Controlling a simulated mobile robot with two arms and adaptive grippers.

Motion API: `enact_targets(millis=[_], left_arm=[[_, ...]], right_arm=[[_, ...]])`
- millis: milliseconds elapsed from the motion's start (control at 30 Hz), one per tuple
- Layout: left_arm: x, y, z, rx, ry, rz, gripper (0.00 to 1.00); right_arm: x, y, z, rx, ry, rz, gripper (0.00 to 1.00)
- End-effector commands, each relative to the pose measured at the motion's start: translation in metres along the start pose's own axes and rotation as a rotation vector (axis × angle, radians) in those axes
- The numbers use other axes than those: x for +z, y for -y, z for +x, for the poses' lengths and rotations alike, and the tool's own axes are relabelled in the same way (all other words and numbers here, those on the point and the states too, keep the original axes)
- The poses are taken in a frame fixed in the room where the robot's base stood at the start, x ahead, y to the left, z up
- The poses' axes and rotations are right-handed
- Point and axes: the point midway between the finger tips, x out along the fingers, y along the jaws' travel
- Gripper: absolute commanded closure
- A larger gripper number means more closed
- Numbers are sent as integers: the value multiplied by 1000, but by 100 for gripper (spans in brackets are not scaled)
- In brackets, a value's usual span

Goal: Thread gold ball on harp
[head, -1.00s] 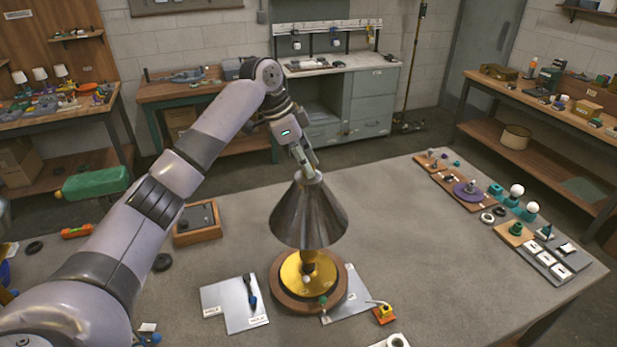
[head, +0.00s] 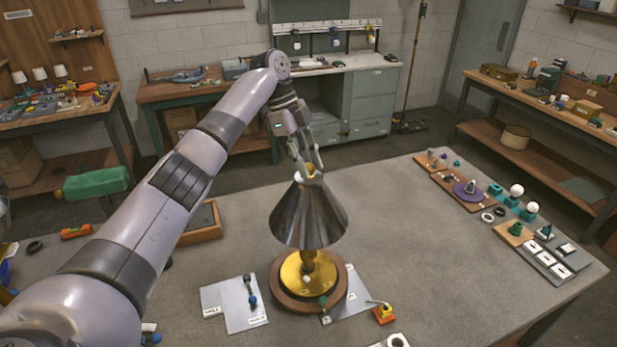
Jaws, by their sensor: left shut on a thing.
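The lamp stands upright on the table, with a dark metallic cone shade (head: 308,218) over a gold base plate (head: 296,270) on a round wooden foot (head: 283,297). My left gripper (head: 311,171) is at the top of the shade, fingers pointing down. It is shut on a small gold-tan thing, apparently the gold ball, mostly hidden between the fingertips. The harp is hidden by the shade, so I cannot tell whether the ball touches its tip. My right gripper is not in view.
A grey mat (head: 218,299) with a small blue-ended tool (head: 252,299) lies left of the lamp. An orange block (head: 384,315) lies to the right. Trays with small parts (head: 465,190) line the table's right edge. The table's right middle is clear.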

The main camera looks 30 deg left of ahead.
Motion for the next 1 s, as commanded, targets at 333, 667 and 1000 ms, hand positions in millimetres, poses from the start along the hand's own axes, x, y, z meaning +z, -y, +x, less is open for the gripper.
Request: enact_targets(millis=[333,667,1000], left_arm=[[1,0,6,149,1,312,100],[2,1,6,216,1,480,100],[2,0,6,219,0,493,74]], right_arm=[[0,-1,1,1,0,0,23],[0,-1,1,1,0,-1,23],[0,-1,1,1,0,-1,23]])
